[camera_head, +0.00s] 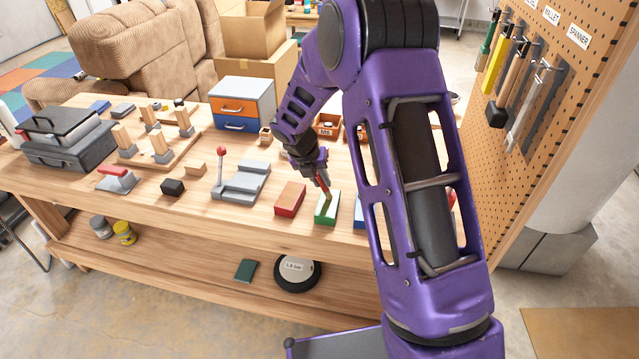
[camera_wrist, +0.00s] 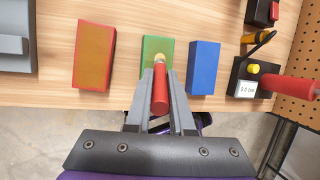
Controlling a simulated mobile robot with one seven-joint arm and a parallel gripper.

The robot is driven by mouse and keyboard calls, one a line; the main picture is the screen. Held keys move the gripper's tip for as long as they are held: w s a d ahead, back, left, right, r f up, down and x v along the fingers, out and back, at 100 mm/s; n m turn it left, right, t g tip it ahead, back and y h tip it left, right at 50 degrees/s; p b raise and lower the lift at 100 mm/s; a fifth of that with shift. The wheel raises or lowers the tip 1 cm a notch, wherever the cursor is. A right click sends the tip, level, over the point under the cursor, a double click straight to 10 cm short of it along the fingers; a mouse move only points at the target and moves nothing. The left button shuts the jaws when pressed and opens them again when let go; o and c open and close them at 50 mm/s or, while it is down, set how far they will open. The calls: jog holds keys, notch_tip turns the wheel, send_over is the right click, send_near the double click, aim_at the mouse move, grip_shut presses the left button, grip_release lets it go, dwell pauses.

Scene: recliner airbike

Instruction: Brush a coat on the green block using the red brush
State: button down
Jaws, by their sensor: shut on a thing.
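The green block (camera_head: 327,211) lies on the workbench between the red block and the blue block. It also shows in the wrist view (camera_wrist: 151,48). My gripper (camera_head: 318,172) is shut on the red brush (camera_wrist: 160,92), which also shows in the head view (camera_head: 322,185). The brush's pale tip lies over the green block in both views. I cannot tell whether the bristles touch it.
A red block (camera_head: 290,198) is left of the green block, and a blue block (camera_wrist: 203,67) is close on its right. A gauge with a red handle (camera_wrist: 250,77) stands further right. A pegboard (camera_head: 560,90) bounds the right side.

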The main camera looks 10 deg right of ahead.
jog(key=shift+w+d, duration=0.3)
jog(key=shift+w, duration=0.45)
jog(key=shift+w+d, duration=0.25)
jog(key=shift+w, duration=0.45)
jog(key=shift+s+a, duration=0.25)
jog(key=shift+s, duration=0.45)
jog(key=shift+s+a, duration=0.25)
jog(key=shift+s, duration=0.45)
jog(key=shift+s, duration=0.1)
jog(key=shift+s+a, duration=0.4)
jog(key=shift+s, duration=0.5)
jog(key=shift+s+a, duration=0.35)
jog(key=shift+s, duration=0.6)
jog(key=shift+s+a, duration=0.4)
jog(key=shift+s, duration=0.5)
